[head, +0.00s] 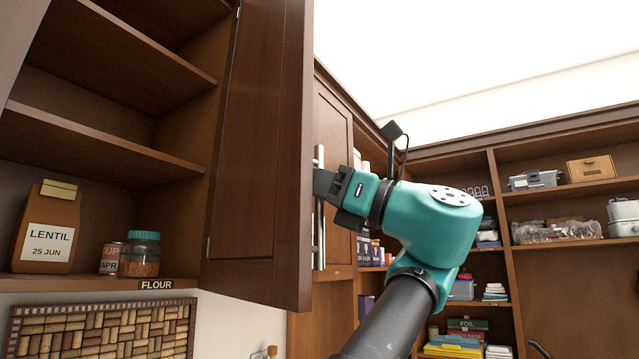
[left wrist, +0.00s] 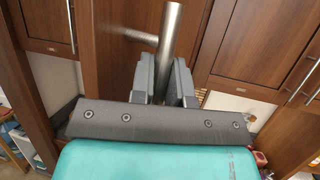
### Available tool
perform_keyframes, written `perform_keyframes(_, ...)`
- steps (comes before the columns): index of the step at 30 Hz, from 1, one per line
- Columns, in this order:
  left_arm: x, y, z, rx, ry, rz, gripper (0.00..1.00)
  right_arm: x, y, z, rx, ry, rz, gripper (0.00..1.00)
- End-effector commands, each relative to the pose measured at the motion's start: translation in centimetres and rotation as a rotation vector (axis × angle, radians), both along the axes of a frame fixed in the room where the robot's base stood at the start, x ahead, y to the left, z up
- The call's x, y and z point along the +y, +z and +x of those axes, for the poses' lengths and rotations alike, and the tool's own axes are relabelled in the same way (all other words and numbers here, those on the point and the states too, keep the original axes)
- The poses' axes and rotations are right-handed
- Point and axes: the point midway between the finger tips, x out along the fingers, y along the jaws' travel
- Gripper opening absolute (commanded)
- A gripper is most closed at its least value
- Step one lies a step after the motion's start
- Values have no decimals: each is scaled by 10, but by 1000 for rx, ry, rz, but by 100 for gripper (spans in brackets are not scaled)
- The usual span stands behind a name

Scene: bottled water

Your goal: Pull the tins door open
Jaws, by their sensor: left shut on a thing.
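A brown cupboard door (head: 258,150) stands swung open in the head view, its inner face showing. No tins label is readable on it. A vertical metal bar handle (head: 319,240) shows just past the door's free edge. My left gripper (head: 322,185) is shut on this handle, coming from the right. In the left wrist view the handle (left wrist: 171,35) runs up between the two grey fingers (left wrist: 164,80), with its standoff reaching left to a brown panel. The fingertips are partly hidden in the head view. My right gripper is not in view.
The open cupboard holds a lentil bag (head: 47,228), a can (head: 111,258) and a jar (head: 140,254) above a FLOUR label (head: 157,285). A closed door (head: 338,235) stands behind the handle. Shelves (head: 560,190) with boxes and folded cloths fill the right side.

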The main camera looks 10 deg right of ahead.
Motion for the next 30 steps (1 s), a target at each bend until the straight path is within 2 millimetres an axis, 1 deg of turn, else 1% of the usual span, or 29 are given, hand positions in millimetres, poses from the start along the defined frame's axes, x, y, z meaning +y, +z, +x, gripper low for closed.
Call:
perform_keyframes(2, 1, 1, 0, -1, 0, 0, 0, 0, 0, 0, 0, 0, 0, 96)
perform_keyframes(3, 1, 1, 0, -1, 0, 0, 18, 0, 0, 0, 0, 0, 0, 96)
perform_keyframes(10, 1, 0, 0, -1, 0, 0, 40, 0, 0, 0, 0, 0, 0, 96)
perform_keyframes(18, 0, 0, 0, -1, 0, 0, 41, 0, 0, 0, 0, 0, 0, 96)
perform_keyframes(22, -5, -2, -3, 0, -1, 0, 41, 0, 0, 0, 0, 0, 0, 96)
perform_keyframes(26, -17, -8, -9, 0, -3, 1, 41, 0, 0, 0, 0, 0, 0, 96)
perform_keyframes(30, -35, -17, -20, 0, -2, 1, 41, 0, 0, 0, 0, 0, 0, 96)
